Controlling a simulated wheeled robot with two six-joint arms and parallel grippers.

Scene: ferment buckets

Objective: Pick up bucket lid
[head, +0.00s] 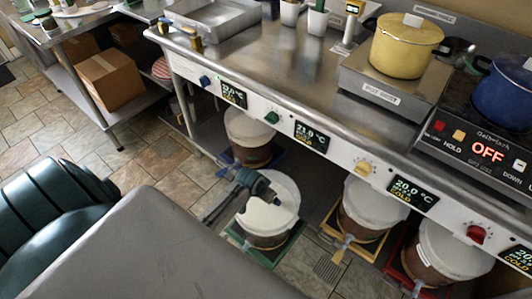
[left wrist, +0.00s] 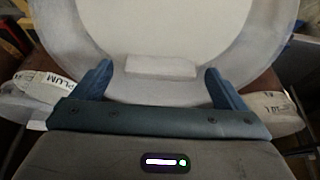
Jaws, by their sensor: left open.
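A fermenting bucket (head: 268,240) with a brownish body and a white round lid (head: 277,206) stands on a green-edged base under the counter. My left gripper (head: 264,190) is over this lid. In the left wrist view the pale lid (left wrist: 190,25) fills the upper middle, with a raised rectangular tab (left wrist: 162,67) near its close edge. My left gripper (left wrist: 158,76) is open, with one blue finger on each side of the tab and a gap to both. I cannot tell whether the fingers touch the lid. My right gripper is not in view.
Other lidded buckets stand under the counter: one behind (head: 247,152), one to the right (head: 372,208) and one at far right (head: 440,250). The counter front (head: 330,145) overhangs them. A label reading PLUM (left wrist: 42,82) shows at left in the wrist view. Tiled floor lies left.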

